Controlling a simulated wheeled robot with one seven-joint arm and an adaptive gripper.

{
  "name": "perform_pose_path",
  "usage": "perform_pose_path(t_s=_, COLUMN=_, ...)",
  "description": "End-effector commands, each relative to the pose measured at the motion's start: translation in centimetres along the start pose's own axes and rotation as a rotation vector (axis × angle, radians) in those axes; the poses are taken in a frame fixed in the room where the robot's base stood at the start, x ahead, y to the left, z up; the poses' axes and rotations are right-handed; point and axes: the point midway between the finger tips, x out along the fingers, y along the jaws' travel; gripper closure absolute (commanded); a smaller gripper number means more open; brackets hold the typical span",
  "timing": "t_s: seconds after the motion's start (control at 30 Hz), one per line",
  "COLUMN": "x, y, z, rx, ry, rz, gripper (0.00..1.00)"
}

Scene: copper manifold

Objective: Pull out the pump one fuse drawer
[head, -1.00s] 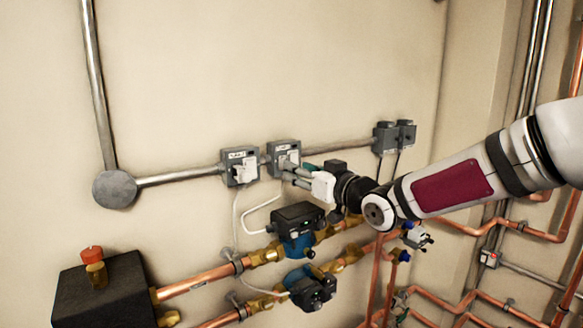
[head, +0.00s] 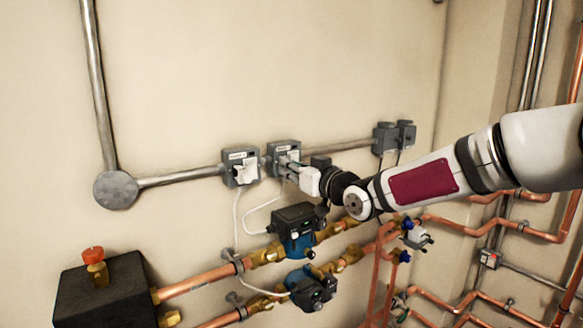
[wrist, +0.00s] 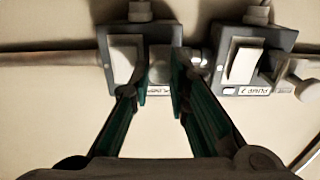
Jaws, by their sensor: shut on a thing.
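Two grey switched fuse boxes are on the wall: a right one (head: 283,147) and a left one (head: 233,157) in the head view. My gripper (head: 288,166) is at the front of the right box. In the wrist view the picture is turned over, so this box (wrist: 108,66) shows at left. My green-padded fingers (wrist: 160,88) are shut on a small grey piece (wrist: 159,70) beside its white rocker switch (wrist: 125,58). This piece looks like the fuse drawer. The box's label is partly hidden by a finger; the other box's label (wrist: 257,90) is upside down, its number unclear.
Grey conduit (head: 180,178) joins the boxes. White cables (head: 237,215) hang below. Two pumps (head: 297,229) with copper pipes (head: 200,283) sit below my gripper. Two dark grey boxes (head: 385,138) are to the right. The wall above is clear.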

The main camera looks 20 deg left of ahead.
Motion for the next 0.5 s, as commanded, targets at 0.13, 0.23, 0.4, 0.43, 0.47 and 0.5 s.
perform_pose_path(t_s=0.13, x=-0.5, y=0.0, z=-0.1, rx=-0.001, ry=-0.001, rz=0.001, gripper=1.00)
perform_pose_path(t_s=0.23, x=-1.8, y=-0.1, z=-0.1, rx=-0.001, ry=-0.003, rz=0.001, gripper=1.00)
perform_pose_path(t_s=0.4, x=-3.4, y=-0.1, z=-0.1, rx=0.000, ry=-0.001, rz=0.000, gripper=1.00)
perform_pose_path(t_s=0.43, x=-3.3, y=-0.1, z=0.0, rx=-0.001, ry=-0.001, rz=-0.001, gripper=1.00)
perform_pose_path(t_s=0.47, x=-3.3, y=-0.1, z=0.0, rx=-0.001, ry=-0.001, rz=-0.001, gripper=1.00)
perform_pose_path(t_s=0.5, x=-3.3, y=-0.1, z=0.0, rx=-0.001, ry=-0.001, rz=-0.001, gripper=1.00)
